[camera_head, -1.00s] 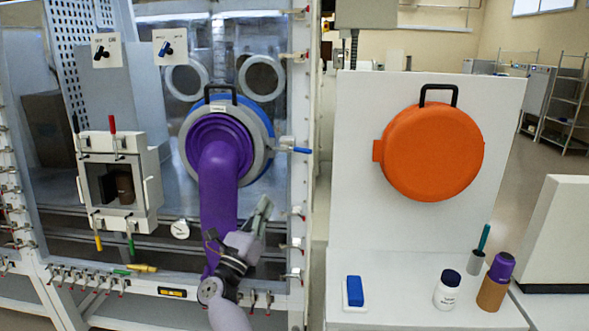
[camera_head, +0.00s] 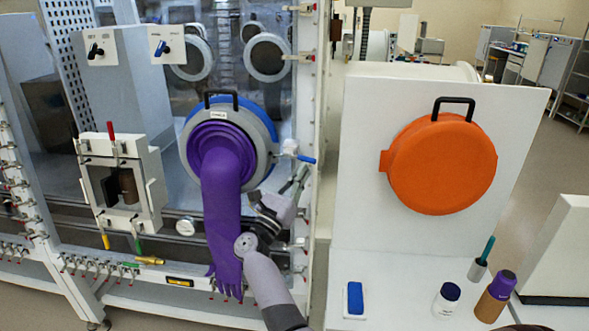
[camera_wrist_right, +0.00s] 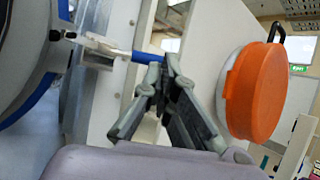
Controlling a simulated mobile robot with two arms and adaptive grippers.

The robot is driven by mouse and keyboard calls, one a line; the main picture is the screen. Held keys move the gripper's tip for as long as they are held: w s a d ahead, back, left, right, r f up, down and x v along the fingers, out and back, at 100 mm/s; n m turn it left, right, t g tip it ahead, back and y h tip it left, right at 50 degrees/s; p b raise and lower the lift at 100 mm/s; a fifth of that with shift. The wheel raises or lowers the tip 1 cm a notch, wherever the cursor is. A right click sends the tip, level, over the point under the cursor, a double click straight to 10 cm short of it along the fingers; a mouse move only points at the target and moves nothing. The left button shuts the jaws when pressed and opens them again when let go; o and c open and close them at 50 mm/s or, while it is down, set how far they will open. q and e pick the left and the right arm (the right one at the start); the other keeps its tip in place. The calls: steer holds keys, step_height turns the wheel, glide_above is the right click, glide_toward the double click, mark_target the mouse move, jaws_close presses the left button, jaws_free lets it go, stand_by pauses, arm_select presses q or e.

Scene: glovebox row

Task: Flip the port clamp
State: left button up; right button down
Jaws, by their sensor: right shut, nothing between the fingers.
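The port clamp (camera_head: 291,147) is a white latch with a blue lever, on the right side of the round glove port (camera_head: 268,165). Its blue lever (camera_head: 306,159) points right, away from the port. In the right wrist view the clamp's blue lever (camera_wrist_right: 146,57) also points right, and its tip is close to the fingertips; I cannot tell whether they touch. My right gripper (camera_head: 300,176) is shut and empty, just below the lever in the head view. It also shows in the right wrist view (camera_wrist_right: 164,66). My left gripper is not in view.
A purple glove (camera_head: 221,205) hangs from the port, just left of my right arm. An orange round lid (camera_head: 440,165) is on the white panel (camera_head: 355,200) to the right. Bottles (camera_head: 447,300) and a blue-topped block (camera_head: 355,298) stand on the white ledge below.

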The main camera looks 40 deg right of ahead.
steer(key=shift+w+d+r+p, duration=0.15)
steer(key=shift+d+r+p, duration=0.15)
steer(key=shift+d, duration=0.2)
steer(key=shift+d+f+n+t+y+b, duration=0.1)
steer(key=shift+d+n+t+y+b, duration=0.15)
steer(key=shift+t, duration=0.45)
steer(key=shift+d+n+t+y+b, duration=0.1)
steer(key=shift+n+t+y, duration=0.2)
steer(key=shift+t, duration=0.4)
steer(key=shift+w+d+f+n+t+y+b, duration=0.1)
steer(key=shift+d+n+t+y+b, duration=0.45)
steer(key=shift+t, duration=0.3)
steer(key=shift+s+d+r+n+t+y+b, duration=0.1)
steer(key=shift+d+n+t+y+b, duration=0.25)
steer(key=shift+t+y+b, duration=0.4)
steer(key=shift+w+d+f+n+t+y+b, duration=0.1)
steer(key=shift+d+n+t+y+b, duration=0.35)
steer(key=shift+t, duration=0.55)
